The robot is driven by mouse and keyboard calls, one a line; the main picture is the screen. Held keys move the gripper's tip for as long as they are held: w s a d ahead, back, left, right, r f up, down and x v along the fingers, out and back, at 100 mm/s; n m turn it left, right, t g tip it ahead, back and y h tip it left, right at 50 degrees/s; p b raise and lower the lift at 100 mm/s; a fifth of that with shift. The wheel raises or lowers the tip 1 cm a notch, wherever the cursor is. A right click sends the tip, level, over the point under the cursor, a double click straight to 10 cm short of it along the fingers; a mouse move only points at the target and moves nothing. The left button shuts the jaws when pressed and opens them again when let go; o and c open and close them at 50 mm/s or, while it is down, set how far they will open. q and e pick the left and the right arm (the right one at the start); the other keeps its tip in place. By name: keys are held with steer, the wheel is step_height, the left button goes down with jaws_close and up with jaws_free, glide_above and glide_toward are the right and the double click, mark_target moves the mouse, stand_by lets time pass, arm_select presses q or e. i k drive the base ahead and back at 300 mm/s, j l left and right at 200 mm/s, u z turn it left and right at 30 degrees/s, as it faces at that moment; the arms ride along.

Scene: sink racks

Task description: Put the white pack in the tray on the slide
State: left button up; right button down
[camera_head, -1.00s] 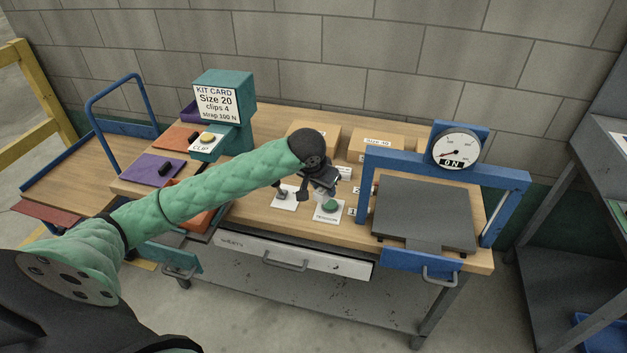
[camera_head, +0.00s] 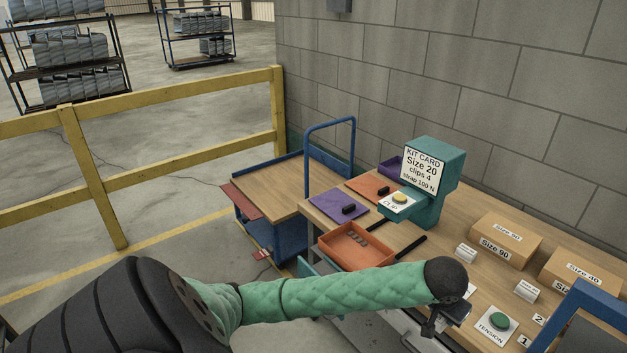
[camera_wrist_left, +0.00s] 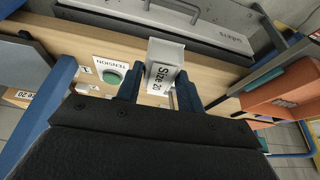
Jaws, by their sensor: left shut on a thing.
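The white pack (camera_wrist_left: 163,65), a small box labelled Size 20, is between the fingers of my left gripper (camera_wrist_left: 158,88) in the left wrist view. The gripper is shut on it, above the bench. In the head view my left gripper (camera_head: 447,316) is just left of the TENSION button, and the pack is mostly hidden by my wrist. The orange tray (camera_head: 352,262) is at the bench's left front, with small grey clips in it; it also shows in the wrist view (camera_wrist_left: 285,92) at the right. The slide's dark rail (camera_head: 411,245) shows beside the tray. My right gripper is out of view.
The teal kit-card post (camera_head: 436,205) with a CLIP button stands behind the tray. Purple (camera_head: 335,205) and orange panels lie left of it. Cardboard boxes (camera_head: 503,240) and a blue frame (camera_head: 575,310) stand right. A blue-handled cart (camera_head: 275,190) adjoins the bench's left end.

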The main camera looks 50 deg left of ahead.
mark_target(359, 257)
steer(key=i+l+u, duration=0.1)
steer(key=u, duration=0.3)
steer(key=l+u, duration=0.4)
steer(key=i+l+u, duration=0.1)
steer(key=l+u, duration=0.15)
steer(key=u, duration=0.15)
steer(key=i, duration=0.45)
